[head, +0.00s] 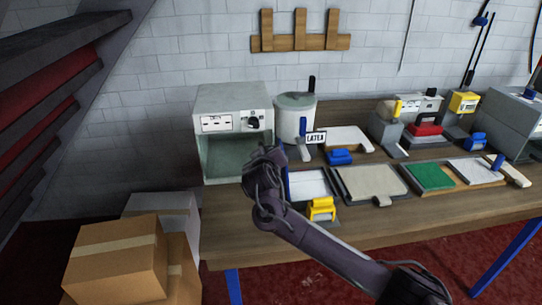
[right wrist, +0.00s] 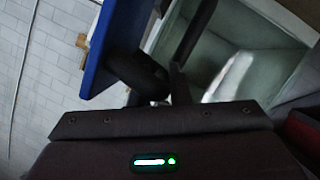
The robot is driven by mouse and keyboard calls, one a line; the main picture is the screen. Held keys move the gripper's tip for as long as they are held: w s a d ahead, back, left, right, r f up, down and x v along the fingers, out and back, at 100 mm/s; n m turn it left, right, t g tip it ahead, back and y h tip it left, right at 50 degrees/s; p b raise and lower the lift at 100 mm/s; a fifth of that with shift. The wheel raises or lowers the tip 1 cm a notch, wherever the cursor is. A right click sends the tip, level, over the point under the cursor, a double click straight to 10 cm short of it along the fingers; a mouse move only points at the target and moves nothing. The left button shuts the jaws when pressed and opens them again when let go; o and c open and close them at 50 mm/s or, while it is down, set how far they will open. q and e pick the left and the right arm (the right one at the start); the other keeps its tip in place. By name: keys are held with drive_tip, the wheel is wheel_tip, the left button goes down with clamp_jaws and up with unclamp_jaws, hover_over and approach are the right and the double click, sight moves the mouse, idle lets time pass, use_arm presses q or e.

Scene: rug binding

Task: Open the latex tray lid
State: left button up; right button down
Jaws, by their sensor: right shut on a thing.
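The latex tray (head: 308,184) lies on the bench with its white inside showing. A blue panel, which looks like its lid (head: 286,184), stands steeply at the tray's left side, mostly hidden behind my right gripper. The blue panel (right wrist: 98,42) also shows at the upper left of the right wrist view, beside the dark fingers. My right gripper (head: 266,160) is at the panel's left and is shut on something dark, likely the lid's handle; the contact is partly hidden. A "LATEX" sign (head: 316,138) stands behind the tray. My left gripper is out of view.
A grey open-fronted cabinet (head: 234,94) stands close behind my right gripper; its opening (right wrist: 235,62) fills the right wrist view's upper right. A yellow-handled tool (head: 321,209) sits at the tray's front. A grey tray (head: 369,184) is to its right. Boxes (head: 115,258) stand at lower left.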

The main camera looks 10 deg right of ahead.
drive_tip(key=shift+s+f, duration=0.1)
drive_tip(key=shift+f, duration=0.35)
drive_tip(key=c, duration=1.8)
unclamp_jaws()
drive_tip(key=shift+o, duration=0.8)
drive_tip(key=shift+d+r, duration=0.1)
drive_tip(key=b+v, duration=0.1)
drive_tip(key=v, duration=0.7)
